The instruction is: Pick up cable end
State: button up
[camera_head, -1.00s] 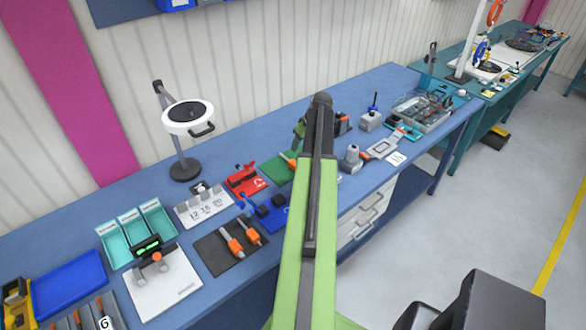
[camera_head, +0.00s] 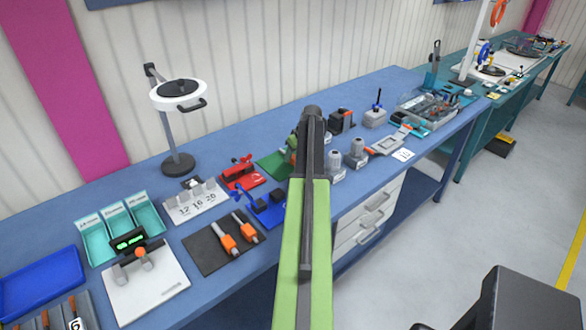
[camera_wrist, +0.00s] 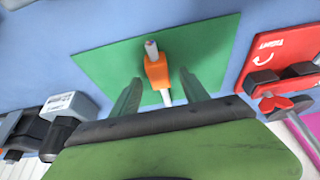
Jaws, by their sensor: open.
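An orange, white and grey-tipped piece, which looks like the cable end (camera_wrist: 156,72), lies on a green mat (camera_wrist: 105,68) in the wrist view. My gripper (camera_wrist: 160,84) is open, with one green finger on each side of the piece. The piece's white part runs back between the fingers, and no contact with them shows. In the head view, part of the green mat (camera_head: 272,166) shows left of my arm.
A red fixture (camera_wrist: 285,62) stands close on the right in the wrist view, and grey-black blocks (camera_wrist: 60,122) on the left. In the head view, a black mat with orange-handled pieces (camera_head: 203,252), a magnifier lamp (camera_head: 178,95) and a clear bin (camera_head: 428,108) share the blue bench.

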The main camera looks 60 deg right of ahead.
jog(key=shift+f, duration=0.1)
jog(key=shift+c, duration=0.4)
grip_shut()
jog(key=shift+p, duration=0.3)
